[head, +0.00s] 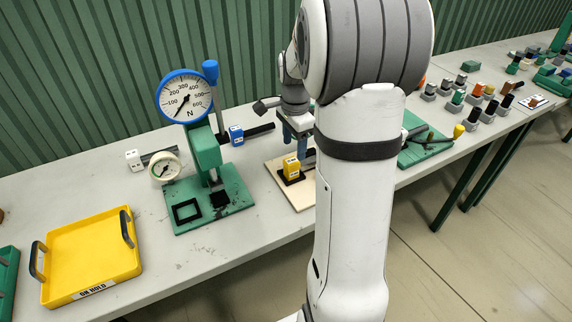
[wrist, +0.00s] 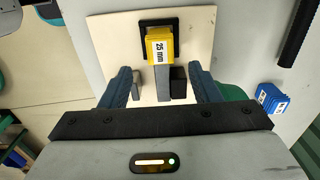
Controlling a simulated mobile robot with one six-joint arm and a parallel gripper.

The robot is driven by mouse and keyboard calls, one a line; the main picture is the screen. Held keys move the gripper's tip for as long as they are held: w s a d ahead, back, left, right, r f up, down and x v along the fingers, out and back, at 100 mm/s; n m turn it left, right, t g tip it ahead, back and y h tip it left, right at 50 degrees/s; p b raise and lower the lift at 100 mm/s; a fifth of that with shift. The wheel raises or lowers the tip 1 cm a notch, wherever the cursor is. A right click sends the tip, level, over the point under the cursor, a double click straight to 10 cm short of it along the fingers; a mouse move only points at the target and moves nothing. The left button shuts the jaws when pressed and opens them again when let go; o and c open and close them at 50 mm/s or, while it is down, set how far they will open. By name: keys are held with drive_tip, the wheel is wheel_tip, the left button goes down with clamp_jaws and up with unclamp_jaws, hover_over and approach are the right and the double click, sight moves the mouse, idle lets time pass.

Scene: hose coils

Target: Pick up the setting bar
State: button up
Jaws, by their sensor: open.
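A yellow block marked "25 mm" (wrist: 160,50) sits at a black square frame on a pale wooden board (wrist: 105,40); the block also shows in the head view (head: 292,168). In the wrist view a grey bar (wrist: 163,85) runs from the yellow block down toward my gripper, with a small black block (wrist: 178,82) beside it. I take this yellow-ended piece as the setting bar, but cannot be sure. My gripper (wrist: 160,80) is open above the board, its blue fingers on either side of the grey bar with gaps. My arm hides part of the board in the head view.
A green press with a force dial (head: 187,97) stands left of the board. A blue block (head: 236,135) and a black bar (head: 260,130) lie behind. A yellow "ON HOLD" tray (head: 92,260) is at far left. Several small coloured parts (head: 478,90) crowd the right table.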

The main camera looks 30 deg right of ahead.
sight(294, 159)
wheel_tip(294, 159, down, 8)
drive_tip(key=shift+r, duration=0.15)
idle(0.3)
drive_tip(key=shift+c, duration=0.4)
clamp_jaws()
